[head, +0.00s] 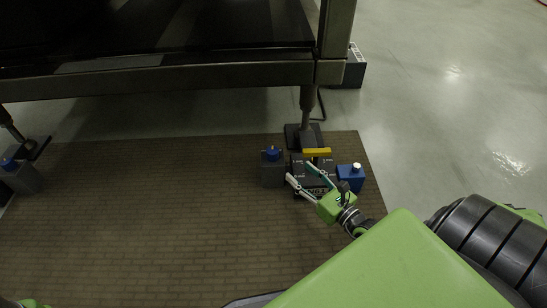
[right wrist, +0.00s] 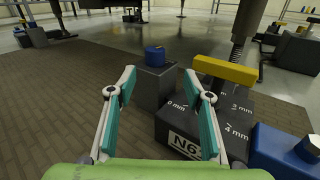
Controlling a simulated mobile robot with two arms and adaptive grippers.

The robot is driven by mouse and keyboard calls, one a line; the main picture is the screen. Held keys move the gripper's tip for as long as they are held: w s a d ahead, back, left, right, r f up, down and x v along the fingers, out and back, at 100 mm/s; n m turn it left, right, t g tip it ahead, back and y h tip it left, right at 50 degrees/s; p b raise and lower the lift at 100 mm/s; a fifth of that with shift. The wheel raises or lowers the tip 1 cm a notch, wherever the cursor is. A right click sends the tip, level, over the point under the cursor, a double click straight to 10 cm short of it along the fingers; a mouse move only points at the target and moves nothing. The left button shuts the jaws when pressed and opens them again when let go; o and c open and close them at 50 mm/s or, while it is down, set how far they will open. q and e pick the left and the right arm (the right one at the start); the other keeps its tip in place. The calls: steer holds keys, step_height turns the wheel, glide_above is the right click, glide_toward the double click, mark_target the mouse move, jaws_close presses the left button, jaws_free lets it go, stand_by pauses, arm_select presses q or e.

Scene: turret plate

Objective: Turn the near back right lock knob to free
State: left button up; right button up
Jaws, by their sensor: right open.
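A black block (right wrist: 205,128) with white mm marks and an "N6" label carries a yellow bar (right wrist: 224,69) along its far top edge. It also shows in the head view, with the yellow bar (head: 317,151) at its back. To its left stands a grey box (right wrist: 151,86) with a blue knob (right wrist: 154,55) on top. To its right stands a blue box (head: 350,179) with a pale knob (head: 356,166). I cannot tell which part is the named lock knob. My right gripper (head: 298,170) is open and empty, its fingers over the block's left side and the gap beside the grey box.
A machine frame (head: 160,78) stands behind, its leg (head: 306,105) coming down just beyond the block. A brown mat (head: 150,225) lies clear to the left. Another grey box with a blue knob (head: 9,163) is at far left. A green part of my left arm shows at bottom left.

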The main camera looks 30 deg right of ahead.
mark_target(272, 150)
steer(key=shift+n+y, duration=0.3)
steer(key=shift+n, duration=0.2)
steer(key=w+b, duration=0.2)
steer(key=w, duration=0.2)
steer(key=w+a+b, duration=0.1)
steer(key=w+b, duration=0.1)
steer(key=w, duration=0.2)
steer(key=w+b, duration=0.2)
steer(key=w, duration=0.2)
steer(key=shift+w+a, duration=0.15)
steer(key=shift+a, duration=0.25)
steer(key=shift+w+r+b, duration=0.1)
steer(key=shift+w+b, duration=0.3)
steer(key=shift+w, duration=0.25)
steer(key=shift+c, duration=0.9)
steer(key=shift+a+r, duration=0.1)
steer(key=c, duration=1)
